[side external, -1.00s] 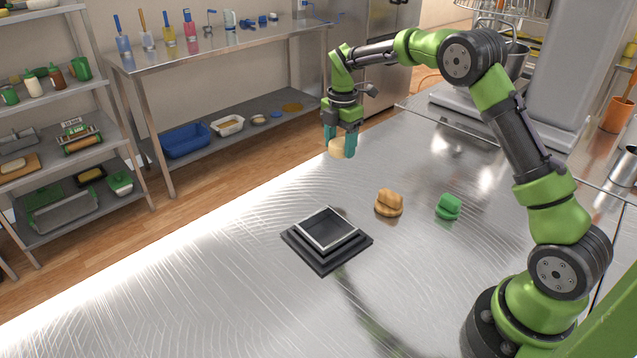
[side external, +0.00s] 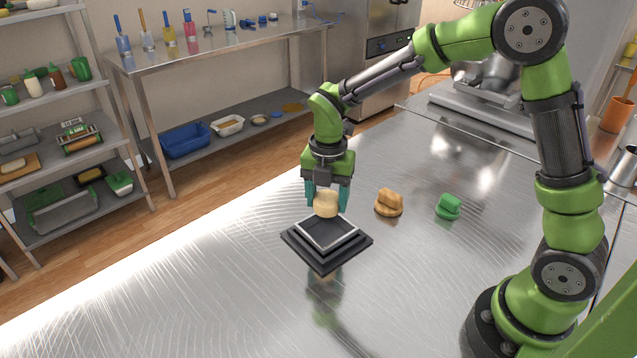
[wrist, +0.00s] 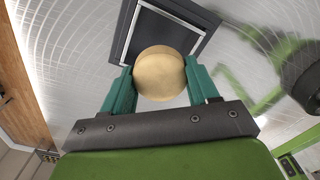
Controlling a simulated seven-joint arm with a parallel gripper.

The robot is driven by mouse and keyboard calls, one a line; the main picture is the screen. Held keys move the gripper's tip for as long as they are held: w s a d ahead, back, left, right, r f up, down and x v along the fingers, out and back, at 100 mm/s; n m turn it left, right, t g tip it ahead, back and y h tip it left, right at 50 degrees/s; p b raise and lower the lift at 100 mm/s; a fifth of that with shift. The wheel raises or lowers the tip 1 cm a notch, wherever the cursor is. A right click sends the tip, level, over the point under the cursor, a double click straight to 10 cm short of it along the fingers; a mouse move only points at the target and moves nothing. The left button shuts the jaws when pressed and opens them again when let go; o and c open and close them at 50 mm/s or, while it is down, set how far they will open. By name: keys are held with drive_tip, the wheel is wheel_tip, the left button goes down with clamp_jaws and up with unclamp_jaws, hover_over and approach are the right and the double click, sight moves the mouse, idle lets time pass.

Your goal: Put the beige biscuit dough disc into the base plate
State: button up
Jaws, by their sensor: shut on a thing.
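The beige biscuit dough disc (side external: 326,204) is held between the teal fingers of my gripper (side external: 327,198). In the wrist view the disc (wrist: 160,74) sits between both fingertips (wrist: 161,82). The base plate (side external: 325,262) is a dark stepped square with a pale inner frame, lying on the steel table. The disc is above the far part of the base plate and covers part of it. In the wrist view the plate (wrist: 123,32) lies beyond the disc and is partly hidden by it.
An orange-tan piece (side external: 389,203) and a green piece (side external: 449,207) sit on the table (side external: 190,300) to the right of the plate. The table in front and to the left is clear. A steel side bench (side external: 230,45) stands at the back.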

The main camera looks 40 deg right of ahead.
drive_tip(key=shift+f, duration=0.1)
drive_tip(key=shift+f, duration=2)
drive_tip(key=shift+f, duration=0.4)
drive_tip(key=o, duration=1.2)
drive_tip(key=shift+c, duration=0.2)
drive_tip(key=shift+r, duration=1.55)
